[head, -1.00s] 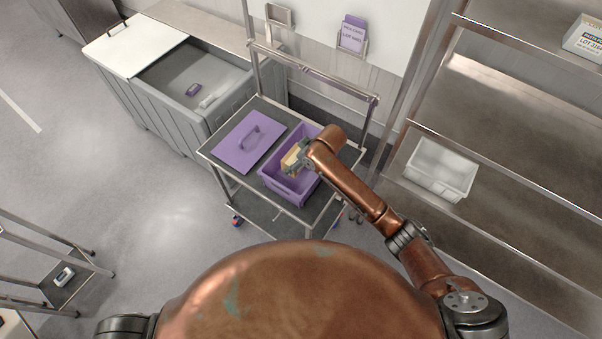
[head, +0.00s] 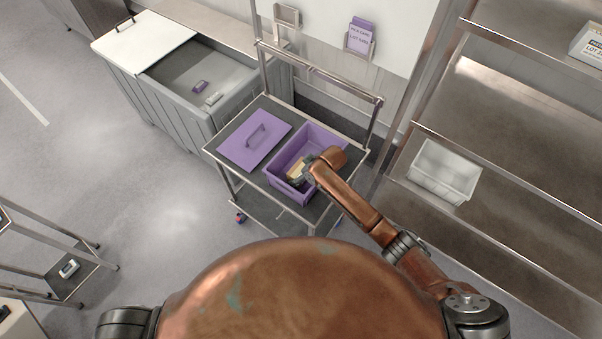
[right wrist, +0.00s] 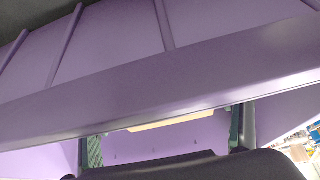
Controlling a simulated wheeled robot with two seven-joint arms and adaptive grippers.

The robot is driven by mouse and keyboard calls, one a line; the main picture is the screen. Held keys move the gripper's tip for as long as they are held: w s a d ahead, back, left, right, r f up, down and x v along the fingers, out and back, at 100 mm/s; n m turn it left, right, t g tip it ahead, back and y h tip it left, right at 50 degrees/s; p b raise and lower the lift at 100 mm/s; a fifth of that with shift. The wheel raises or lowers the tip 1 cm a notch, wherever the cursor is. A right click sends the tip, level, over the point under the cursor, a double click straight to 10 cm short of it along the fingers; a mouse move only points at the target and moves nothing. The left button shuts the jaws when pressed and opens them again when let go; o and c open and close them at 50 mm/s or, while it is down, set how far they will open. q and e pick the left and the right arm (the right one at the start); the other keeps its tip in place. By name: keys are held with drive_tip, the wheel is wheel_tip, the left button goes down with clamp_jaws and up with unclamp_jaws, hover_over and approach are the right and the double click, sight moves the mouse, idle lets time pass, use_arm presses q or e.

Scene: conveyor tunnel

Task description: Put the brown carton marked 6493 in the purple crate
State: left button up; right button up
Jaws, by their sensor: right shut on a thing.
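The purple crate (head: 284,190) stands open on the cart. My right gripper (head: 299,177) reaches down into it, shut on a light brown carton (head: 295,167). Most of the carton is hidden by the gripper and the crate wall, and no number can be read on it. In the right wrist view a crate wall (right wrist: 150,75) fills much of the picture. A strip of the carton (right wrist: 165,120) shows below that wall, between the fingers of the gripper (right wrist: 168,132). I cannot tell whether the carton touches the crate floor. My left gripper is out of view.
A purple lid (head: 254,143) with a handle lies on the cart (head: 228,170) left of the crate. A grey bin (head: 190,105) with small items stands behind left. A white tub (head: 443,171) sits on the right shelving. A purple card (head: 360,37) hangs on the wall.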

drive_tip(key=shift+f, duration=0.1)
drive_tip(key=o, duration=1.7)
drive_tip(key=v, duration=1.2)
drive_tip(key=shift+b, duration=0.3)
